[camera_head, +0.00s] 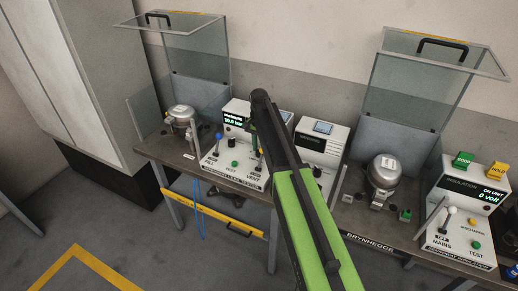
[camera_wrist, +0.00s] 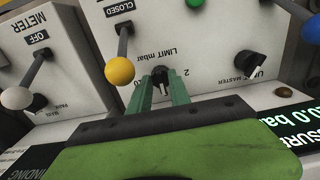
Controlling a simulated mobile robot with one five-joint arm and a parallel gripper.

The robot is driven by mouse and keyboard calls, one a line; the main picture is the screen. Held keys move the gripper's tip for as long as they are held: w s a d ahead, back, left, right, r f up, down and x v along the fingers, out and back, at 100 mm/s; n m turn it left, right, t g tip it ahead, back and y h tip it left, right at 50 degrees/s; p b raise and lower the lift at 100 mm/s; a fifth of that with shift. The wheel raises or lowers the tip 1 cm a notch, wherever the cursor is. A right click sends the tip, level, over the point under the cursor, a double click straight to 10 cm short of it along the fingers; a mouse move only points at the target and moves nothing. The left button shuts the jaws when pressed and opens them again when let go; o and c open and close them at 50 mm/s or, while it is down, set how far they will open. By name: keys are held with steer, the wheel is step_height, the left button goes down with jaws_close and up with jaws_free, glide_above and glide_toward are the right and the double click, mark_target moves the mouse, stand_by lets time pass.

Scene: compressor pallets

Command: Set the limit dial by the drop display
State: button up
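The limit dial (camera_wrist: 160,75), a small black knob on a white panel marked "LIMIT mbar", shows upside down in the wrist view. The two green fingers of my gripper (camera_wrist: 161,88) stand on either side of it, with a narrow gap between them. Whether they press on the dial is not clear. The tester's green-lit pressure display (camera_head: 233,120) appears to read 10.0 bar. No display marked drop is readable.
A yellow-tipped lever (camera_wrist: 120,70) and a "LIMIT MASTER" knob (camera_wrist: 249,65) flank the dial. A white-tipped lever (camera_wrist: 17,97) is farther left. Glass-guarded compressors (camera_head: 182,117) (camera_head: 384,171) stand on the bench. An insulation tester (camera_head: 462,215) is at right.

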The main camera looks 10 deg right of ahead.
jaws_close()
steer(key=n, duration=0.4)
steer(key=shift+s+d, duration=0.1)
steer(key=shift+n, duration=1.8)
steer(key=shift+o, duration=1.3)
jaws_free()
